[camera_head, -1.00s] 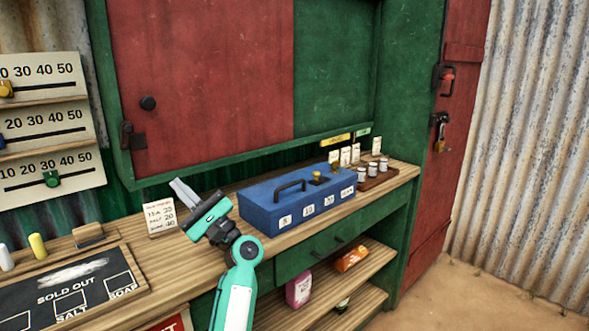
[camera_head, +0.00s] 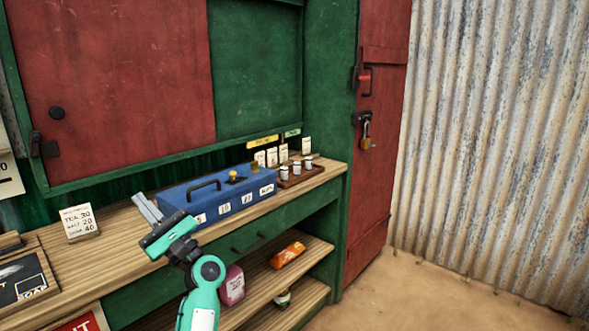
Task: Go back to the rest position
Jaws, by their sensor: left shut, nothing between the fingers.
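My left gripper (camera_head: 148,208) is shut and empty. It is raised in front of the wooden counter (camera_head: 120,255), and its fingertips show just left of the blue cash box (camera_head: 190,197). I cannot tell whether the fingers touch the box. The left arm comes up from the bottom of the picture. My right gripper is not in view.
A price card (camera_head: 79,222) stands on the counter at left. A tray (camera_head: 300,177) of small jars sits at the counter's right end. Shelves below hold a pink pack (camera_head: 232,286) and an orange pack (camera_head: 287,255). The sandy floor (camera_head: 425,290) at right is clear.

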